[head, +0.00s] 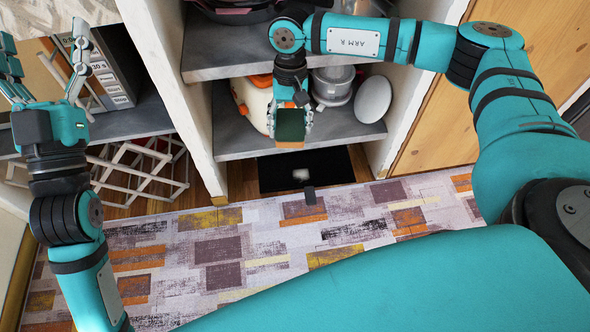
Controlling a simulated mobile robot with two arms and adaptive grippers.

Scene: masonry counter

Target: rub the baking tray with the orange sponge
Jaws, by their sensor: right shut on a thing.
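My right gripper (290,112) is shut on a small block with a dark green face and an orange edge, which looks like the orange sponge (290,126). It holds the sponge in front of the lower shelf opening. My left gripper (44,48) is open and empty at the upper left, its fingers spread wide. A flat black rectangular thing (275,172) lies low beneath the shelf, below the sponge in the picture. It may be the baking tray, but I cannot tell for sure. A pale patch shows on it.
The lower grey shelf (240,140) holds a white container with an orange top (252,98), a metal pot (333,84) and a white round thing (373,99). A white folding rack (140,172) stands at left. A patterned rug (225,250) covers the clear floor.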

